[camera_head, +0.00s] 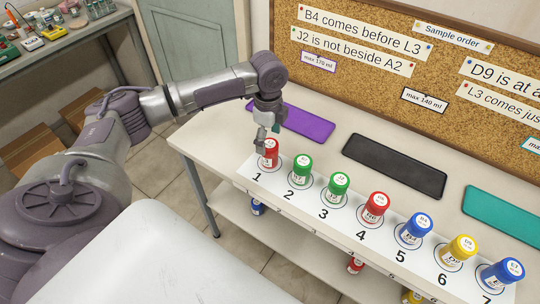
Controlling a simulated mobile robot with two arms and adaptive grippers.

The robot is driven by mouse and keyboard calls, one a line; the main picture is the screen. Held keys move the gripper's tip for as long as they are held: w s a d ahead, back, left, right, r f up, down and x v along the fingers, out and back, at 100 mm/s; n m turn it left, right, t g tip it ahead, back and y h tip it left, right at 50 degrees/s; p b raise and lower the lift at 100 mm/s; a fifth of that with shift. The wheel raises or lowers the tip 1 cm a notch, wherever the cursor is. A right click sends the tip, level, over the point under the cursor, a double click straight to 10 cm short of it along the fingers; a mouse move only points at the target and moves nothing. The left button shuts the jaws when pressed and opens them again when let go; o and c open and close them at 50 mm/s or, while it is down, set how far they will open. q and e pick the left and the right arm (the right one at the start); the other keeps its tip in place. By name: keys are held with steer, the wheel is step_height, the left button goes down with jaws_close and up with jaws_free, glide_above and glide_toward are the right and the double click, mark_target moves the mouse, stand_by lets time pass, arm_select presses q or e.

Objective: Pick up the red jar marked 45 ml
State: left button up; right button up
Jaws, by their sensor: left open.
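Two red jars stand on the white numbered strip (298,206): a red jar (271,154) at spot 1 and another red jar (374,207) at spot 4. Their small labels are too fine to read for a volume, so I cannot tell which is marked 45 ml. My left gripper (267,138) points down at the top of the red jar at spot 1, with its fingers open. One finger shows in front of the cap's left side; whether it touches is unclear. My right gripper is out of view.
A green jar (300,170) at spot 2 stands close right of spot 1. Another green (336,187), a blue (416,230), a yellow (459,252) and another blue jar (501,275) follow. Purple (305,124), black (395,165) and teal (505,216) mats lie behind. More jars show on the lower shelf.

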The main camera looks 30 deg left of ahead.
arm_select(q)
steer(key=f, duration=0.5)
steer(key=shift+s+d+p, duration=0.25)
steer(key=shift+d+p, duration=0.05)
steer(key=shift+p, duration=0.05)
steer(key=shift+r, duration=0.1)
steer(key=c, duration=1.3)
